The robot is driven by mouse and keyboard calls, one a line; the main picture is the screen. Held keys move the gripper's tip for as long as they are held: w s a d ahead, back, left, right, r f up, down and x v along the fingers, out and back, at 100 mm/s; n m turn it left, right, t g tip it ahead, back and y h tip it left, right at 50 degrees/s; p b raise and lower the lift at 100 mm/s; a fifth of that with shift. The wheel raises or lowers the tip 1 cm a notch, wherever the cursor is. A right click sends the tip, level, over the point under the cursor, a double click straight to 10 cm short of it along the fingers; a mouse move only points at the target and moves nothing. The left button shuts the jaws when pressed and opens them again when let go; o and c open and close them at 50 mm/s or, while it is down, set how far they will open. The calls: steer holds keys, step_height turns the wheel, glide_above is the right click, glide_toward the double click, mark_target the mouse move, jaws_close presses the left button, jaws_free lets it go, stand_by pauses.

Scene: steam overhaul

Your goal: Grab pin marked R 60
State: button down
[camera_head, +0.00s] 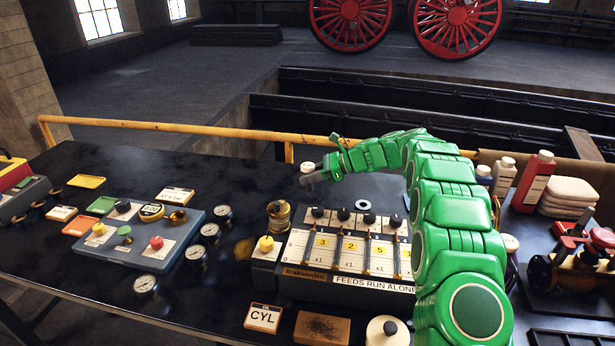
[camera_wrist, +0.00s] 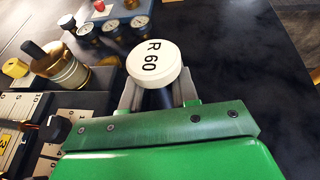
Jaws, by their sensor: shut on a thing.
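The pin marked R 60 (camera_wrist: 154,64) has a round white head with black lettering, seen large in the wrist view. My gripper (camera_wrist: 158,92) is shut on it, with the grey fingers on both sides of the dark part below the head. In the head view my green arm reaches over the bench from the right, and my gripper (camera_head: 316,177) is behind the feed box. The pin's white head (camera_head: 307,167) shows small at the fingertips there. Its lower end is hidden, so I cannot tell whether it touches the bench.
The feed box (camera_head: 345,250) with number cards and black knobs stands in front of my gripper. A brass cylinder (camera_head: 279,216) is at its left corner. Several gauges (camera_head: 210,232) and a blue panel (camera_head: 150,260) lie further left.

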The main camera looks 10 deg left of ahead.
steer(key=s+d+r, duration=0.2)
steer(key=s+r, duration=0.1)
steer(key=s, duration=0.4)
steer(key=shift+d+r, duration=0.2)
steer(key=shift+d, duration=0.15)
